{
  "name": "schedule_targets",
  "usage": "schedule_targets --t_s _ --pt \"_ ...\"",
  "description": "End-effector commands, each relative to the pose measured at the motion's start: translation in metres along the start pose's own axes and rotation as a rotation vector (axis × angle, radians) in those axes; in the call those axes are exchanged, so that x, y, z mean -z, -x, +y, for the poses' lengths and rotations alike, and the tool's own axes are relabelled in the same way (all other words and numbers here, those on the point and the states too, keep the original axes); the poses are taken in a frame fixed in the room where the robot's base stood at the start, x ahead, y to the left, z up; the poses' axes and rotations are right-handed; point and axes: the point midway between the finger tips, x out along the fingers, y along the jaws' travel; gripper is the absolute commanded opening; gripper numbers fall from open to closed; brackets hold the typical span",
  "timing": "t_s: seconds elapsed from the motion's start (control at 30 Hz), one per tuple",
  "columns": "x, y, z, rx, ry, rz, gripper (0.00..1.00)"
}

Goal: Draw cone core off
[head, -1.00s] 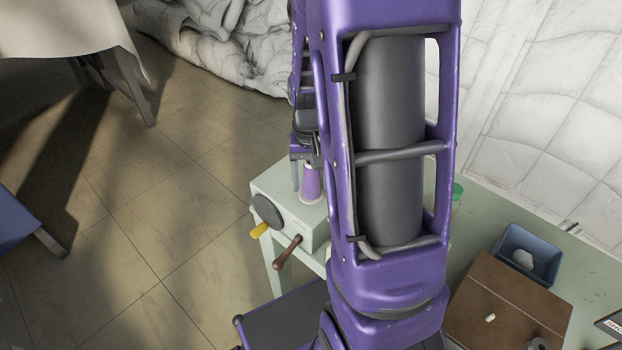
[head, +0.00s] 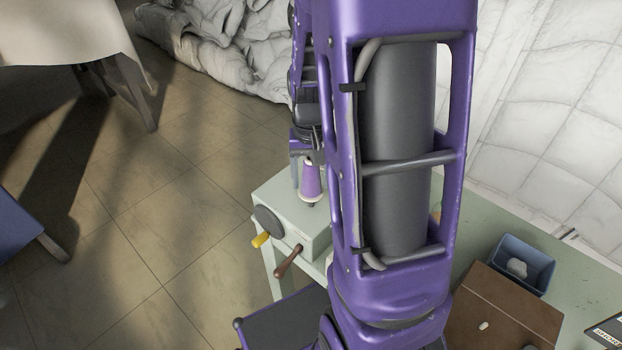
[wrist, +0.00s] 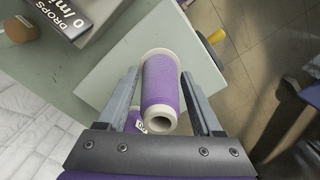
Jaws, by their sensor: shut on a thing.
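The cone core (wrist: 160,85) is a purple-wound tube with cream ends; its hollow end faces my wrist camera. My gripper (wrist: 163,100) has one finger on each side of it and is shut on it. In the head view the cone (head: 310,181) stands roughly upright above the pale green winder box (head: 290,215), with a small dark tip showing below its base. I cannot tell whether that tip is still inside the core. The box has a dark disc (head: 268,221), a yellow knob (head: 261,240) and a brown crank handle (head: 289,261).
My arm hides much of the table. On the green table (head: 590,275) stand a blue bin (head: 540,262) with a white lump and a brown case (head: 505,310). A dark lettered box (wrist: 66,22) lies near the winder in the wrist view. Open floor (head: 150,230) lies left.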

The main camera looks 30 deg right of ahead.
Motion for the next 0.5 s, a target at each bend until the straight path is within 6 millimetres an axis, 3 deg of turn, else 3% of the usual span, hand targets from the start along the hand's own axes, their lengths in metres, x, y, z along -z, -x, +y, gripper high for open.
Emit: schedule_targets --t_s 0.5 --pt "0.000 0.028 0.000 0.001 -0.001 0.001 0.03"
